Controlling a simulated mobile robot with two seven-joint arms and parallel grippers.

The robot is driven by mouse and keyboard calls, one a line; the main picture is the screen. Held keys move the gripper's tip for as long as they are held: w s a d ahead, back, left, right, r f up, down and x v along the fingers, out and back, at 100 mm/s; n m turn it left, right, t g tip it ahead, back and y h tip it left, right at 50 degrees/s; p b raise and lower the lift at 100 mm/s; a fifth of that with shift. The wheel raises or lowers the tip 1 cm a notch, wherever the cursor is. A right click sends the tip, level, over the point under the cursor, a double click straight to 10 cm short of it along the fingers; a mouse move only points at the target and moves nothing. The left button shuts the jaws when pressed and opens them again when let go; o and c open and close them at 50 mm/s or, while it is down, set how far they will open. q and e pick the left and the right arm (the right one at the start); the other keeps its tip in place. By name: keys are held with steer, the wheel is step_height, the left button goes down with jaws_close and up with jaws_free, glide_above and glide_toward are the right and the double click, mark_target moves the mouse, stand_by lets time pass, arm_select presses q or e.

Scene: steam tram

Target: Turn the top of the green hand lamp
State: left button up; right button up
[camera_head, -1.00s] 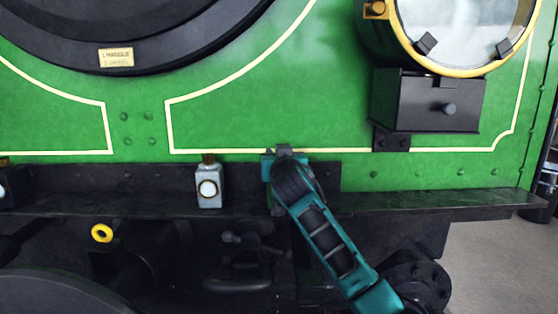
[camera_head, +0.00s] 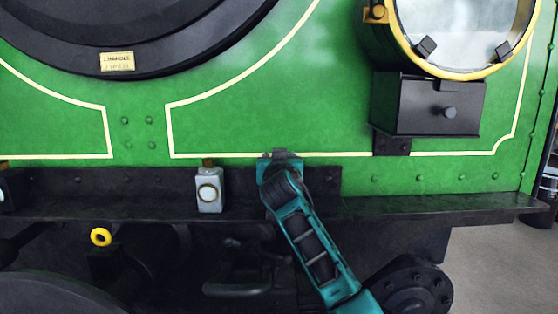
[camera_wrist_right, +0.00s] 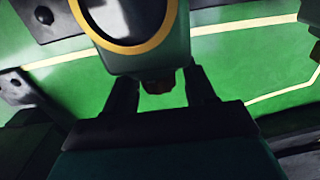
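The green hand lamp (camera_wrist_right: 145,50) shows in the right wrist view, with a dark round lens in a yellow ring. Its small brown top (camera_wrist_right: 157,83) points toward my right gripper (camera_wrist_right: 163,92). The two dark fingers stand one on each side of the top, open, with a visible gap at least on the right side. In the head view my right gripper (camera_head: 281,156) is at the locomotive's front ledge, and my teal arm hides the lamp. My left gripper is not in view.
A light grey lamp (camera_head: 209,191) with a brown top stands left of my gripper on the dark ledge (camera_head: 430,205). Another lamp is cut off at the left edge. A black box (camera_head: 425,105) under the big headlamp (camera_head: 465,30) juts out at the right.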

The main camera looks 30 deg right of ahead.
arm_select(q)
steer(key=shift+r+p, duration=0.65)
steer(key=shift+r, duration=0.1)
arm_select(e)
steer(key=v, duration=1.3)
